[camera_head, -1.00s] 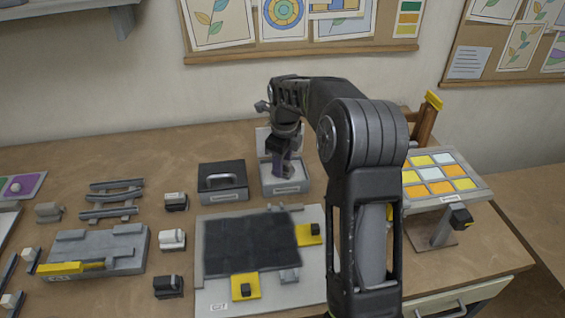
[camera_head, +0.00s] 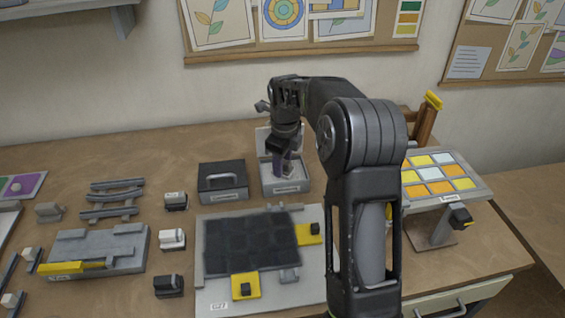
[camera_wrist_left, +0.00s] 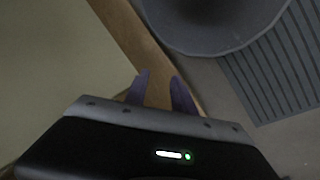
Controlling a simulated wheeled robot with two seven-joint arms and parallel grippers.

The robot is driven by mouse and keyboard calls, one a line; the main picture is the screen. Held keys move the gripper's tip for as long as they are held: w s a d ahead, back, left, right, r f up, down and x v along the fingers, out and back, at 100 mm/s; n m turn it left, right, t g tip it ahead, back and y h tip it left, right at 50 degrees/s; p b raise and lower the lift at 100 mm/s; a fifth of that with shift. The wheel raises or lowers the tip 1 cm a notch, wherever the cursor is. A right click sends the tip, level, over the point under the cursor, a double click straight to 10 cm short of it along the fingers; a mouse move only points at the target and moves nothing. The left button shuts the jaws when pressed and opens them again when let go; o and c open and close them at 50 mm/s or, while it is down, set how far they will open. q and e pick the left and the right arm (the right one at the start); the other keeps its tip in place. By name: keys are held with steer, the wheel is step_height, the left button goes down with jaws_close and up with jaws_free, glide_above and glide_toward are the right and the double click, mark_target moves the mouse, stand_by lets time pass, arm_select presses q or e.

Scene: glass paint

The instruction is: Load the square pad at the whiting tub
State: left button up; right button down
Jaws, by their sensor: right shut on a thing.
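The whiting tub (camera_head: 287,187) is a small light grey open box with a label on its front and a raised lid behind. My right gripper (camera_head: 283,170) points down with its purple fingers inside the tub. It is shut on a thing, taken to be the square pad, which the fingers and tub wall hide. I cannot tell whether it touches the whiting. My left gripper (camera_wrist_left: 158,85) shows only in the left wrist view, its two purple fingers apart with nothing between them.
A dark lidded box (camera_head: 222,184) stands just left of the tub. In front lies a board with a dark panel (camera_head: 250,245) and yellow clamps. Several small labelled blocks (camera_head: 172,239) stand to the left. A coloured-glass stand (camera_head: 440,180) is right. My right arm hides the middle right.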

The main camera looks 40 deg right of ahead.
steer(key=shift+r+p, duration=2.9)
steer(key=shift+r, duration=0.6)
